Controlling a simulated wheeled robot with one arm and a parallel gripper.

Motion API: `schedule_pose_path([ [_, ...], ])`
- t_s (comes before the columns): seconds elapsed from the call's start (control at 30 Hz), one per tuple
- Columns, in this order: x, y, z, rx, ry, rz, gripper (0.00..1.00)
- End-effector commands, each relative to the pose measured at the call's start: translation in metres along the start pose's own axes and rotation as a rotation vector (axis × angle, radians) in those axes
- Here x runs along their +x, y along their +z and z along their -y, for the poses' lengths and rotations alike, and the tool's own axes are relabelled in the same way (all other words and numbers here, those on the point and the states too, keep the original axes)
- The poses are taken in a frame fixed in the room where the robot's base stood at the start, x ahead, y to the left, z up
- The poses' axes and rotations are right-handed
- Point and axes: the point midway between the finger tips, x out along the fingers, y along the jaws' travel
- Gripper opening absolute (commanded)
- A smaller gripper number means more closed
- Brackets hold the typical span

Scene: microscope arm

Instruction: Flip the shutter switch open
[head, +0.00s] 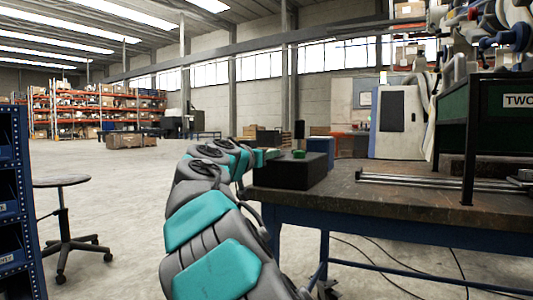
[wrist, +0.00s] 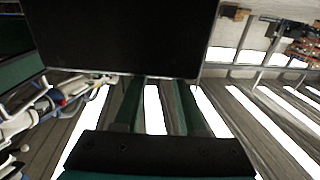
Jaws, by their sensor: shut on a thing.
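A black box (head: 290,172) sits on the near left corner of the workbench. A small dark upright piece, which looks like the shutter switch (head: 299,131), stands above its top with a green part at its foot. My gripper (head: 280,154) reaches level from the left over the top of the box. In the wrist view, the box (wrist: 125,35) fills the upper middle. My gripper's two green fingers (wrist: 161,84) run up to its edge with a gap between them. The box hides the fingertips there. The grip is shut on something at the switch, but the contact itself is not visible.
The workbench (head: 345,190) carries metal rods (head: 430,180) and a dark green bin (head: 490,120) on the right. A blue box (head: 320,146) stands behind the black box. A stool (head: 62,200) and blue rack (head: 15,190) are left. The floor between is clear.

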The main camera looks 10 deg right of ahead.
Motion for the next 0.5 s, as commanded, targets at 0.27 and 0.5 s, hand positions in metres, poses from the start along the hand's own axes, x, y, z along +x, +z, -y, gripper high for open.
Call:
schedule_pose_path([
  [0.27, 0.0009, 0.0061, 0.0028, -0.001, -0.003, 0.009, 0.41],
  [0.5, 0.0009, 0.0044, 0.0015, -0.001, -0.001, 0.006, 0.68],
])
